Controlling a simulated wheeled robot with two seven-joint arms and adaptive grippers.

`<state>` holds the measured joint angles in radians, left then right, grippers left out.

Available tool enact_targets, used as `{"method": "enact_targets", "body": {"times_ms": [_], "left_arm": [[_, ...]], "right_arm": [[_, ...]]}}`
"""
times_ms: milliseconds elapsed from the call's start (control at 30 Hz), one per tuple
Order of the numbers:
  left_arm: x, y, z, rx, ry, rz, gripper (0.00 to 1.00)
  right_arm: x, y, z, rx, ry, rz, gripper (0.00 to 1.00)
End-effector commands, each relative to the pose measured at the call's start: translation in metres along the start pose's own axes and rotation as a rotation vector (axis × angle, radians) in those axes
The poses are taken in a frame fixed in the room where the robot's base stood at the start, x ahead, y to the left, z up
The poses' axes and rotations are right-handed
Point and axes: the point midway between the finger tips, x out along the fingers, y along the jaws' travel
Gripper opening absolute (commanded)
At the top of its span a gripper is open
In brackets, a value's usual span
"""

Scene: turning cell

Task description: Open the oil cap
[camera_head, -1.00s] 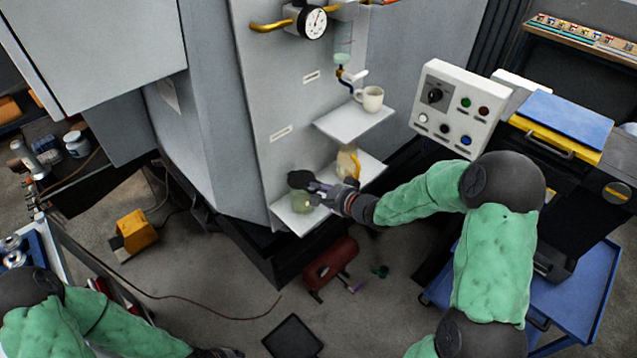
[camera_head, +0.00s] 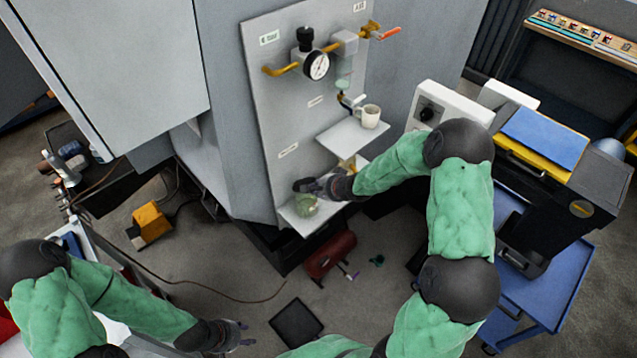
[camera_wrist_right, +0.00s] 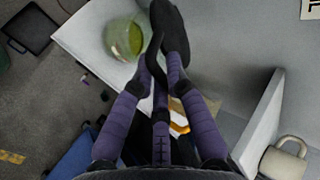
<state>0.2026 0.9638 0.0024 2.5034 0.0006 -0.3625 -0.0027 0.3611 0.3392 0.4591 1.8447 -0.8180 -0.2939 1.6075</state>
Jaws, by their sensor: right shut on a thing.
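The oil cap is a dark, flat round piece (camera_wrist_right: 166,18), seen tilted in the right wrist view. My right gripper (camera_wrist_right: 162,62) is shut on it, with its purple fingers close together. A clear round jar (camera_wrist_right: 125,38) with yellow-green oil stands on the white lower shelf, just left of the cap; its top looks uncovered. In the head view the jar (camera_head: 305,206) sits below my right gripper (camera_head: 312,186), and the cap is small and dark there. My left gripper (camera_head: 238,335) is low at the bottom, empty, with its fingers apart.
A white upper shelf (camera_head: 350,136) holds a mug (camera_head: 370,116). A vessel with a yellow-orange part stands on the lower shelf, partly hidden by my right arm. A gauge (camera_head: 317,66) and pipes are above. A red tank (camera_head: 330,255) and a black tray (camera_head: 296,322) are on the floor.

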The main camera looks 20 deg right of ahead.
Motion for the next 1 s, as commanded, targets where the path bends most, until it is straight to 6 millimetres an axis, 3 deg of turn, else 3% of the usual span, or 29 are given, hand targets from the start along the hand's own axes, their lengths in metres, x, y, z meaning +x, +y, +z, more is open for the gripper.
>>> {"method": "enact_targets", "body": {"times_ms": [33,100,400,1000], "left_arm": [[-0.015,0.005,0.001,0.0,0.0,0.0,0.4],[-0.025,0.009,0.001,0.0,0.0,0.0,0.4],[-0.059,0.021,0.002,0.0,0.0,0.0,0.4],[-0.086,0.031,0.003,0.0,0.0,0.0,0.4]], "right_arm": [[-0.005,-0.008,0.0,0.0,-0.001,0.02,0.0],[-0.006,-0.011,0.0,0.001,-0.001,0.049,0.0],[-0.006,-0.024,0.0,0.0,-0.002,0.17,0.0],[-0.004,-0.042,0.0,-0.001,-0.002,0.324,0.0]]}}
